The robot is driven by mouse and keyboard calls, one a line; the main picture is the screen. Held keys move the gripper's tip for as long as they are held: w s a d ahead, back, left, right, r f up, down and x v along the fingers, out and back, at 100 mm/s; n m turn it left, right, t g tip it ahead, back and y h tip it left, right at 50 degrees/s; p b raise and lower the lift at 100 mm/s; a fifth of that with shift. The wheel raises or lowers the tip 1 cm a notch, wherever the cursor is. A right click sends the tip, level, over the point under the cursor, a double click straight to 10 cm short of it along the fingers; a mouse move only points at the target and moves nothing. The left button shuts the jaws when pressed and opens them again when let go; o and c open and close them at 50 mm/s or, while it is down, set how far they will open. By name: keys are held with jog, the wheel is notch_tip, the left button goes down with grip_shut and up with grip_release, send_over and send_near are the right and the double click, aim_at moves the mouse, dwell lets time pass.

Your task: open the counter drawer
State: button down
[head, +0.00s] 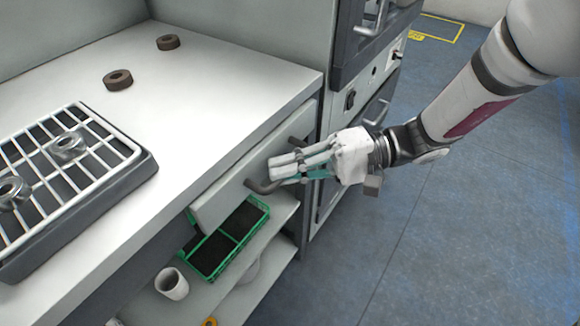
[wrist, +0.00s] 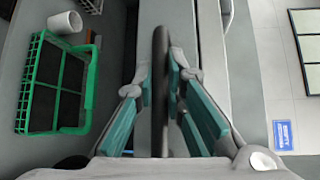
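The counter drawer has a pale front (head: 226,190) under the counter's top edge; it also shows in the wrist view (wrist: 183,15). Its dark bar handle (head: 262,187) sticks out from the front. In the wrist view the handle (wrist: 160,70) runs upright through the middle, between the two fingers. My gripper (head: 284,167) is at the handle, between its two ends, with the fingers closed in on both sides of the bar. The fingers also show in the wrist view (wrist: 160,88). The fingers hide the handle's middle in the head view. I cannot tell whether the drawer is slightly out.
A white counter (head: 215,75) carries a wire rack tray (head: 110,180) with metal rings and two brown rings (head: 118,80). Below the drawer, an open shelf holds a green basket (head: 228,238) and a white cup (head: 172,284). A cabinet (head: 365,90) stands beyond. The floor (head: 440,240) in front is clear.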

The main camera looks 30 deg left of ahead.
jog(key=s+d, duration=0.1)
jog(key=d, duration=2.2)
jog(key=shift+s+p, duration=0.35)
jog(key=shift+p, duration=0.05)
jog(key=c, duration=1.9)
grip_release()
jog(key=v, duration=1.2)
jog(key=shift+w+r, duration=0.1)
